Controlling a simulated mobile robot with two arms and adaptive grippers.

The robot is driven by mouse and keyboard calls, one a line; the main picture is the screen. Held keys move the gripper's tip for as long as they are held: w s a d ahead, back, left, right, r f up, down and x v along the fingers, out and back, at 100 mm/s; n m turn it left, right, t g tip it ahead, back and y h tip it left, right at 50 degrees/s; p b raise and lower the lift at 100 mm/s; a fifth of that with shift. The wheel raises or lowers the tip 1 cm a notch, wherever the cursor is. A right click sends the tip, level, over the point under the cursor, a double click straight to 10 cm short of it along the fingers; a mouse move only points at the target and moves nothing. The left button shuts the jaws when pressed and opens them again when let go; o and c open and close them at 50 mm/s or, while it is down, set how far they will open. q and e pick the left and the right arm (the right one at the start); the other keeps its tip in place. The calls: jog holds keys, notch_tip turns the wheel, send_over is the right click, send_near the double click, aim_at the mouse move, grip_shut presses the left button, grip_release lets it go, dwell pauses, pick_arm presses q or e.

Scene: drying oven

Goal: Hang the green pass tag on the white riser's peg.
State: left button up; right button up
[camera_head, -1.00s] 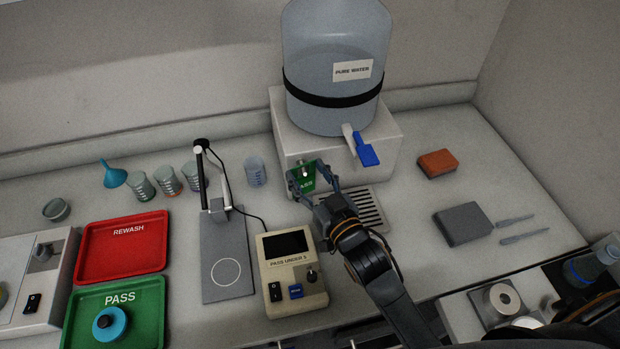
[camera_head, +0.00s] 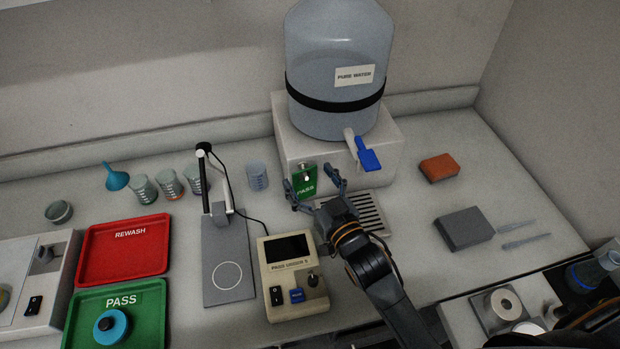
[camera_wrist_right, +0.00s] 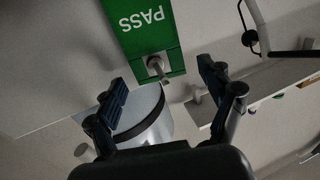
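The green pass tag (camera_head: 305,181) hangs against the front face of the white riser (camera_head: 392,160), below the water bottle. In the right wrist view the tag (camera_wrist_right: 147,27) shows the word PASS, and the grey peg (camera_wrist_right: 157,66) sticks out through its top end. My right gripper (camera_head: 314,194) is just in front of the tag. Its two fingers are spread apart with nothing between them, and in the wrist view the open fingers (camera_wrist_right: 163,95) stand clear of the tag. My left gripper is not in view.
A pure water bottle (camera_head: 338,70) with a blue tap (camera_head: 367,154) stands on the riser. A drain grate (camera_head: 370,215), a beaker (camera_head: 257,176) and a beige meter (camera_head: 293,277) are close by. A grey block (camera_head: 464,228) lies to the right, with clear counter between.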

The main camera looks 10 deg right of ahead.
jog(key=v, duration=1.2)
